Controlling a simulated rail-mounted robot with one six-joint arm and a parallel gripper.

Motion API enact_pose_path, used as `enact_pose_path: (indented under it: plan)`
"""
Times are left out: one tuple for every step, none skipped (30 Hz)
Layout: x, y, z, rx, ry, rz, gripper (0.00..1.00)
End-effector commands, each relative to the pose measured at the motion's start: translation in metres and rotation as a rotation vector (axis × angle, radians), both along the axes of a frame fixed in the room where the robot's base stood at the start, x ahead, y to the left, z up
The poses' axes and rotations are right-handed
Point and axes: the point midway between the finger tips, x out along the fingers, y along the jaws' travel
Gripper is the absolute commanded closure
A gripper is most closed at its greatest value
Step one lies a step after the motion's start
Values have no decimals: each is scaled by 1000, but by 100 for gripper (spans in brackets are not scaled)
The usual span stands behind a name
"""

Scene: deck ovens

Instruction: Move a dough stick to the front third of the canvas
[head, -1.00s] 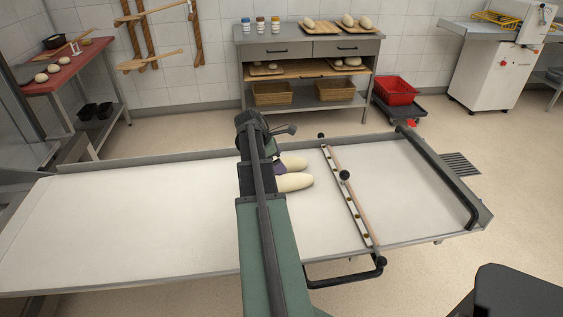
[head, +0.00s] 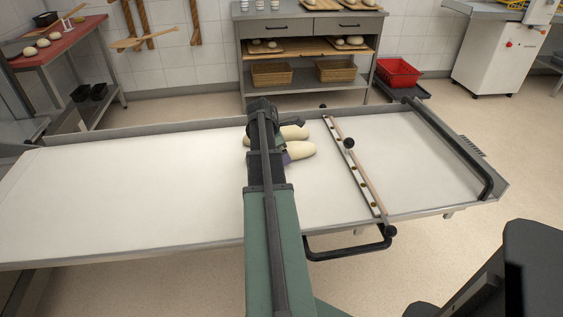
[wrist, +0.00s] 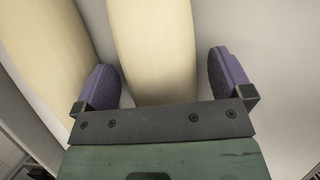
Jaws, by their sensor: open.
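The canvas (head: 120,185) is the long pale flat surface of the loader. In the wrist view, my gripper (wrist: 163,65) is open, with one purple finger on each side of a dough stick (wrist: 155,40). The other stick (wrist: 50,45) lies to the left, close by the left finger. In the head view, a purple finger shows at the near stick's near side. Contact with the dough cannot be told.
A bar with a black knob (head: 349,145) crosses the canvas to the right of the sticks. A raised rim (head: 150,132) runs along the far side, and a black handle (head: 450,150) along the right end. The canvas left of my arm is bare.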

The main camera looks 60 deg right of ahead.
Motion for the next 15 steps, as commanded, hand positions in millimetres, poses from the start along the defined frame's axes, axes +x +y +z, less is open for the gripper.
enact_pose_path:
  plan:
    - [-1, -1, -7, 0, 0, 0, 3]
    - [-1, -1, -6, 0, 0, 0, 3]
    - [-1, -1, -4, 0, 0, 0, 3]
    - [-1, -1, -3, 0, 0, 0, 3]
    - [-1, -1, -3, 0, 0, 0, 3]
    - [-1, -1, -3, 0, 0, 0, 3]
    - [-1, -1, -3, 0, 0, 0, 6]
    - [-1, -1, -3, 0, 0, 0, 10]
    - [-1, -1, -3, 0, 0, 0, 16]
    - [-1, -1, -3, 0, 0, 0, 21]
    - [-1, -1, -3, 0, 0, 0, 26]
    - [-1, -1, -3, 0, 0, 0, 32]
    - [-1, -1, -3, 0, 0, 0, 36]
    - [-1, -1, -3, 0, 0, 0, 41]
    - [-1, -1, -3, 0, 0, 0, 47]
